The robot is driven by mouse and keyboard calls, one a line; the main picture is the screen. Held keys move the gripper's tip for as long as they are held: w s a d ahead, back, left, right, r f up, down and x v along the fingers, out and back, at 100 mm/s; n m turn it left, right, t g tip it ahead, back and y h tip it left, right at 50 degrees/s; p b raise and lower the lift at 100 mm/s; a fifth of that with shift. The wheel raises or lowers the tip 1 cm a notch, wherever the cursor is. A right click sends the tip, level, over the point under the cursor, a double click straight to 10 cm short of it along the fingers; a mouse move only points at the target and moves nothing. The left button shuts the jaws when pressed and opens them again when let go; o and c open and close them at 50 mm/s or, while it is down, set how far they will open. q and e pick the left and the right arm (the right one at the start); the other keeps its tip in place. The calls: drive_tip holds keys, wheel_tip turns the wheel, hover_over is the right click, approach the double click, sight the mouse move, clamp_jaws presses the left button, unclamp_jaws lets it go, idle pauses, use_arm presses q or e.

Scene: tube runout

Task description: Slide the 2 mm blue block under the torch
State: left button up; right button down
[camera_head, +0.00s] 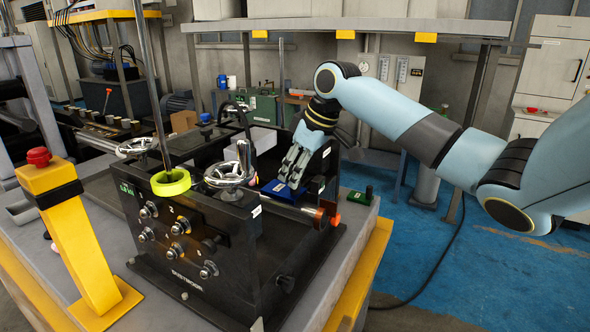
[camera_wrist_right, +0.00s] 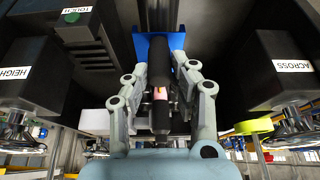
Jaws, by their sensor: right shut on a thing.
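The blue block (camera_head: 281,191) lies low inside the black machine, directly under my right gripper (camera_head: 288,181). In the right wrist view, the blue block (camera_wrist_right: 178,42) shows beyond the fingertips, partly hidden behind a dark cylinder. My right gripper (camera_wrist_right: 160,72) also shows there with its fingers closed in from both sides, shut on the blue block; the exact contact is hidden. I cannot clearly make out the torch; the dark cylinder (camera_wrist_right: 160,112) with a small pink-orange mark lies between the fingers in the wrist view. My left gripper is not in view.
The black machine (camera_head: 190,235) carries handwheels (camera_head: 230,175) and a yellow-green ring (camera_head: 171,182). A green block (camera_head: 360,195) stands on the grey bench to the right. A yellow post with a red button (camera_head: 38,157) stands at left. Blue floor at right is open.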

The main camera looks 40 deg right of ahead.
sight(270, 185)
idle(0.4)
drive_tip(key=shift+f, duration=0.85)
drive_tip(key=shift+w, duration=0.1)
drive_tip(key=shift+w+a+b, duration=0.25)
drive_tip(key=shift+w, duration=0.55)
drive_tip(key=shift+w+a+b, duration=0.25)
drive_tip(key=shift+w+a, duration=0.05)
drive_tip(key=shift+w, duration=0.45)
drive_tip(key=shift+w+a+b, duration=0.25)
drive_tip(key=shift+w, duration=0.55)
drive_tip(key=c, duration=1)
unclamp_jaws()
